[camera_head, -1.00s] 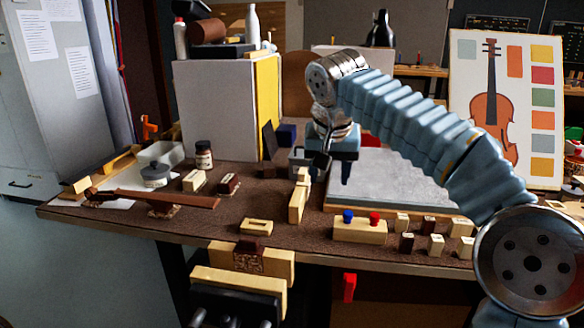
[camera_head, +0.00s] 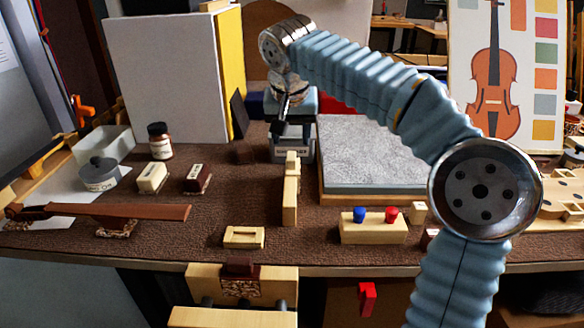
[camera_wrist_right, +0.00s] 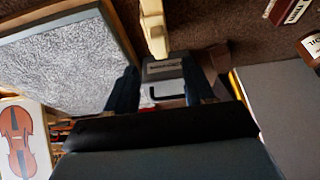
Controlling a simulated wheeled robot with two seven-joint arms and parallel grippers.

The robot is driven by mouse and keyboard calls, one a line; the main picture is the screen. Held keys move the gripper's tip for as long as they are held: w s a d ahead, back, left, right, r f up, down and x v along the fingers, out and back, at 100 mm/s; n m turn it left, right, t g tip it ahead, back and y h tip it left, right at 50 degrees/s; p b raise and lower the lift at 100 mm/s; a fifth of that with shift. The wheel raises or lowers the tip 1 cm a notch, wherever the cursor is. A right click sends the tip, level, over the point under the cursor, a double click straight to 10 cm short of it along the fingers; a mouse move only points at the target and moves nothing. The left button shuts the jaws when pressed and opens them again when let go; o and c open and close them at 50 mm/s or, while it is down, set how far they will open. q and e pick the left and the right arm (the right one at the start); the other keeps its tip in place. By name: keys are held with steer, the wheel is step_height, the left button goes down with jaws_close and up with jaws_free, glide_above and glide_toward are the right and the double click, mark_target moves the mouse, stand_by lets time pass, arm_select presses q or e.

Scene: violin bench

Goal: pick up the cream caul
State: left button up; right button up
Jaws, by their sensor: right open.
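My right gripper (camera_head: 283,128) is open and empty, pointing down above a grey labelled box (camera_head: 292,150) at the back middle, well right of the cream block. In the wrist view, the box (camera_wrist_right: 163,68) shows between the open fingers (camera_wrist_right: 160,88). My left gripper is out of view.
A cream upright bar (camera_head: 290,200) stands in front of the grey box. A grey slab (camera_head: 370,150) lies to its right. A slotted cream block (camera_head: 244,237) and a block with blue and red knobs (camera_head: 374,230) are near the front edge. A brown bottle (camera_head: 160,140) stands behind the cream block.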

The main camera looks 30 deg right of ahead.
mark_target(292, 156)
steer(key=x, duration=0.6)
steer(key=shift+s+f, duration=0.1)
steer(key=shift+f, duration=0.1)
jaws_close()
